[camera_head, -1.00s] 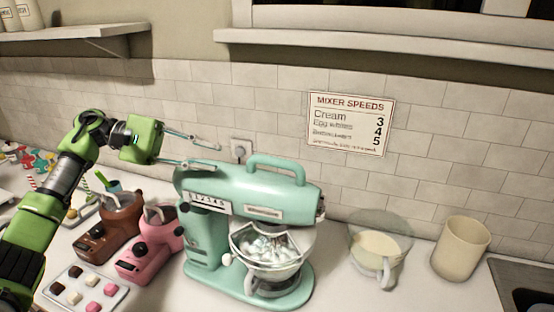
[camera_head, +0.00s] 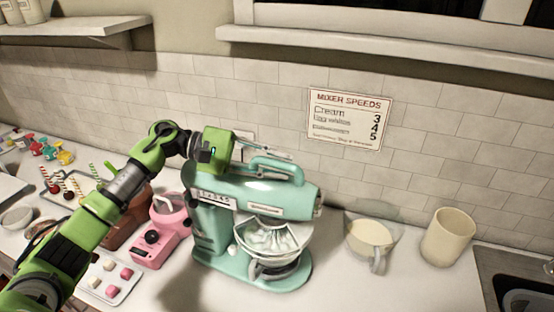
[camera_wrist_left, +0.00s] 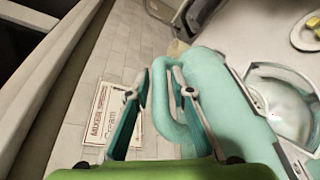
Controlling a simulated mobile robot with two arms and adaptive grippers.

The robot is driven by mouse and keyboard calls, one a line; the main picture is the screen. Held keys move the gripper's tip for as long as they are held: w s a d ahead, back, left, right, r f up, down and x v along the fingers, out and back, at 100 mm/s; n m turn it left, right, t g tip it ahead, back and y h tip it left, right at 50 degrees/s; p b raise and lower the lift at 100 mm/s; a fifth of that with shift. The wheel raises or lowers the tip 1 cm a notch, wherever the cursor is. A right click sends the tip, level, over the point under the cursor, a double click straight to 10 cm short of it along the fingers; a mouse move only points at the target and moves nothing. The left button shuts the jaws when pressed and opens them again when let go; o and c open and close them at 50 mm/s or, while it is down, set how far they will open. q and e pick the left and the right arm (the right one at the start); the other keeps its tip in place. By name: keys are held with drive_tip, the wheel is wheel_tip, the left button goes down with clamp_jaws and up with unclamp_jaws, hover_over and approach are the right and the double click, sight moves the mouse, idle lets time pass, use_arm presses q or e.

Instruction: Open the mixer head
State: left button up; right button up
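The teal stand mixer (camera_head: 215,245) stands on the counter with its head (camera_head: 290,200) lowered over a glass bowl (camera_head: 275,235). A handle (camera_head: 275,164) loops up from the top of the head. My left gripper (camera_head: 277,153) is at the handle, above and behind the head. In the left wrist view my left gripper (camera_wrist_left: 157,85) is open, and the handle (camera_wrist_left: 163,110) appears between its two fingers. Whether either finger touches it cannot be told. The bowl (camera_wrist_left: 283,110) also shows there at the right. My right gripper is not in view.
A glass jug (camera_head: 372,238) and a beige cup (camera_head: 448,238) stand to the right. The tiled wall (camera_head: 285,115) is close behind.

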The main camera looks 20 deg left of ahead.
sight(264, 157)
use_arm(q)
clamp_jaws()
drive_tip(key=shift+a+b, duration=0.1)
drive_tip(key=shift+b, duration=0.4)
drive_tip(key=a+r+h+b, duration=0.2)
drive_tip(key=a+b, duration=0.1)
drive_tip(key=b, duration=0.4)
drive_tip(key=shift+r+n+t+b, duration=0.3)
drive_tip(key=shift+b, duration=0.1)
drive_tip(key=a+r+h+b, duration=0.1)
drive_tip(key=a+b, duration=0.1)
drive_tip(key=b, duration=0.1)
drive_tip(key=a+r+h+b, duration=0.1)
drive_tip(key=a+r+b, duration=0.1)
drive_tip(key=b, duration=0.2)
drive_tip(key=shift+w+a+r+n+h, duration=0.1)
drive_tip(key=shift+a+r+n+h, duration=0.05)
drive_tip(key=shift+r+n+h, duration=0.15)
drive_tip(key=a+r+n+t+h+b, duration=0.2)
drive_tip(key=a+r+t+h+b, duration=0.1)
drive_tip(key=a+b, duration=0.6)
drive_tip(key=shift+w+a+r+n+t+h+b, duration=0.35)
drive_tip(key=shift+a+r+h, duration=0.5)
drive_tip(key=shift+a, duration=0.65)
drive_tip(key=shift+s+f, duration=0.1)
drive_tip(key=shift+f, duration=0.05)
